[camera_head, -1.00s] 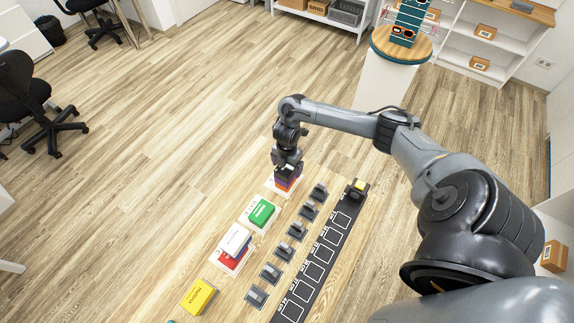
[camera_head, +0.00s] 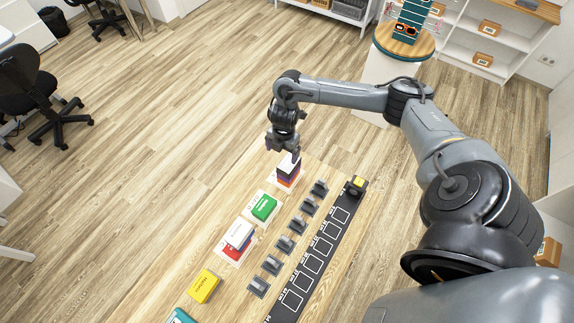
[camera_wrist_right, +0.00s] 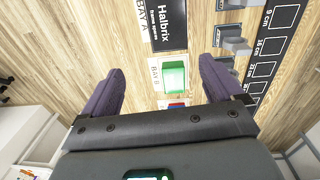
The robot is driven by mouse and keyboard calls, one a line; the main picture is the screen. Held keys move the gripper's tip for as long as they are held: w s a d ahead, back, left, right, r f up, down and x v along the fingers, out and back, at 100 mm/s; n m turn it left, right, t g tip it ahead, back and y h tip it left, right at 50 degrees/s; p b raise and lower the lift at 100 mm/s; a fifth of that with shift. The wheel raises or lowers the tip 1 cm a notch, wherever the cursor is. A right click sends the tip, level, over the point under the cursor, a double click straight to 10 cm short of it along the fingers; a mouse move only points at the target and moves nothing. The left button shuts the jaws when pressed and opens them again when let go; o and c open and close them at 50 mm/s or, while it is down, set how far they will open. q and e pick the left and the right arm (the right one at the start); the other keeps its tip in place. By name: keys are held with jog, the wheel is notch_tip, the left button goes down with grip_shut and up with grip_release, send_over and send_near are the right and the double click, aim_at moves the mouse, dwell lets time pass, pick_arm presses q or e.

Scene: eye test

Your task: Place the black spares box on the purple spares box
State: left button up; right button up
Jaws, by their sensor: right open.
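The black spares box (camera_head: 288,167) is on top of a stack at the far end of the table. The purple spares box (camera_head: 287,175) is directly under it, with an orange box (camera_head: 284,182) below. The black box looks roughly in line with the stack. My right gripper (camera_head: 284,151) is open, above and apart from the black box. In the right wrist view the black box (camera_wrist_right: 172,20) shows white lettering, beyond my open, empty fingers (camera_wrist_right: 161,68); it covers the boxes under it there. My left gripper is not in view.
A green box (camera_head: 264,207), a white box on blue and red ones (camera_head: 238,235) and a yellow box (camera_head: 204,286) line the table's left side. Several grey holders (camera_head: 285,244) and a black marked strip (camera_head: 312,262) run along the right.

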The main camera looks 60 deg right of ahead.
jog(key=a+f+t, duration=0.1)
jog(key=a, duration=0.7)
jog(key=a+f+m+t+y, duration=0.1)
jog(key=a+t, duration=0.1)
jog(key=a, duration=0.6)
jog(key=a+f+t+y, duration=0.1)
jog(key=a, duration=0.8)
jog(key=shift+w+t, duration=0.3)
jog(key=shift+w, duration=0.1)
jog(key=a+r+m, duration=0.1)
jog(key=s+a+r+m+t, duration=0.1)
jog(key=a, duration=0.1)
jog(key=shift+s+a+m, duration=0.2)
jog(key=shift+m, duration=0.1)
jog(key=s+d+r+m+g+h, duration=0.1)
jog(key=s+d+r+m, duration=0.1)
jog(key=s+m, duration=0.4)
jog(key=s+d+r+m+g, duration=0.1)
jog(key=s+d+r+m, duration=0.1)
jog(key=s+m, duration=0.4)
jog(key=shift+s+d+r+g+h, duration=0.35)
jog(key=shift+s+r, duration=0.5)
jog(key=shift+s, duration=0.3)
